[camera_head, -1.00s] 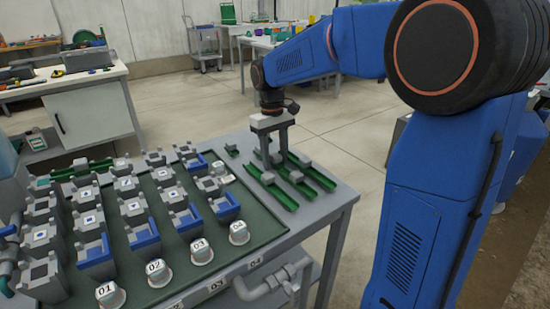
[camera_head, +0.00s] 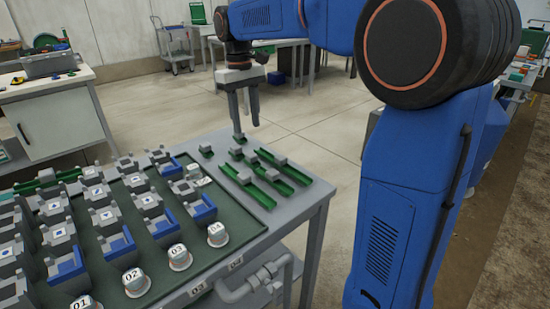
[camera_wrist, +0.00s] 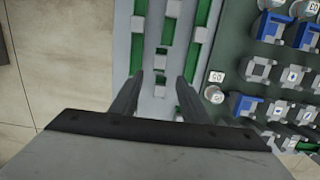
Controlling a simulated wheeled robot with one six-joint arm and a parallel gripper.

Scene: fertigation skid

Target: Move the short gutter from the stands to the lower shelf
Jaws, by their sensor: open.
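Several green gutter strips with grey blocks lie on the right end of the grey table: a left one (camera_head: 247,187), a middle one (camera_head: 285,186) and a right one (camera_head: 298,175). I cannot tell for sure which is the short gutter. A small separate green piece (camera_head: 206,151) sits behind them. My gripper (camera_head: 246,132) is open and empty, fingers pointing down, above the table's back right edge. In the wrist view, the gripper (camera_wrist: 155,98) has its fingers apart, with short green pieces (camera_wrist: 162,50) visible beyond and between them. The lower shelf is mostly hidden under the tabletop.
A dark green tray (camera_head: 240,235) with rows of grey blocks, blue brackets and numbered caps (camera_head: 136,282) fills the table to the left. Grey pipes (camera_head: 250,284) run below the front edge. Open floor (camera_head: 130,100) lies behind the table. A white cabinet (camera_head: 55,115) stands back left.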

